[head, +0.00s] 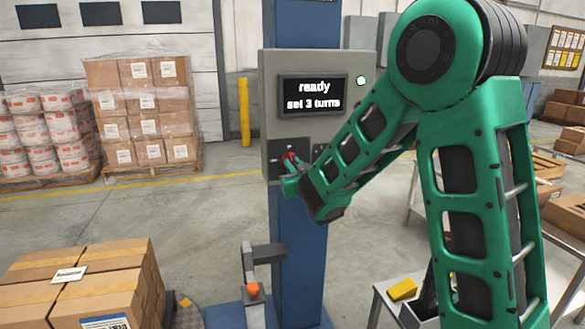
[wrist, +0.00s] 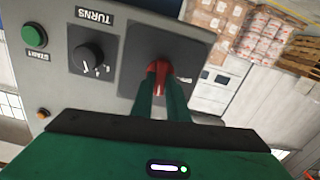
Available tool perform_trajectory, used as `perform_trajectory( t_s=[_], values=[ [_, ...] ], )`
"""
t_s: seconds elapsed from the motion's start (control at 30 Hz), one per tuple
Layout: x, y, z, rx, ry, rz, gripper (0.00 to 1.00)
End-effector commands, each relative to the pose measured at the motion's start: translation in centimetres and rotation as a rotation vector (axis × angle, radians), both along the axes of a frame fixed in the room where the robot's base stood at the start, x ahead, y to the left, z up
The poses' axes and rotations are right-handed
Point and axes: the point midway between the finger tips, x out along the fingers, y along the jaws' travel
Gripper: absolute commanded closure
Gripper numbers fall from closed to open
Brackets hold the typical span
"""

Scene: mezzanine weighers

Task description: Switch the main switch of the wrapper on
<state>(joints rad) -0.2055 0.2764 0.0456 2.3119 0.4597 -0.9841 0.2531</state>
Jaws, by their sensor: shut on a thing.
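The wrapper's grey control box (head: 267,100) is mounted on a blue column (head: 297,240). The main switch is a red handle (wrist: 157,72) on a dark square plate (wrist: 190,48). In the head view the switch (head: 290,157) is partly hidden by my gripper (head: 290,170). In the wrist view my gripper (wrist: 160,82) has its two green fingers shut on the red handle, one on each side.
The wrist view shows a black turns knob (wrist: 88,57), a green start button (wrist: 34,37) and a small orange button (wrist: 43,114). Stacked cartons (head: 85,285) stand at lower left. A table with a yellow item (head: 403,289) stands at lower right.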

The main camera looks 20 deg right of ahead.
Motion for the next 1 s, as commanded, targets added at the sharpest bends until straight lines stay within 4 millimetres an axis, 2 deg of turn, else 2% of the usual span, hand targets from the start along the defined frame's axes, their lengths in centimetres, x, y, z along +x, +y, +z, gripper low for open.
perform_trajectory(
  t_s=[0.3,0.8,0.83,0.9,1.0],
  values=[
    [-0.03,-0.05,0.00,0.117,0.000,0.000,1.00],
    [-0.02,-0.12,-0.01,0.139,0.000,-0.001,1.00],
    [-0.02,-0.12,-0.01,0.139,0.000,-0.001,0.84],
    [-0.02,-0.13,0.00,0.138,0.000,-0.001,0.67],
    [-0.01,-0.13,0.01,0.138,0.000,-0.001,0.67]
  ],
)
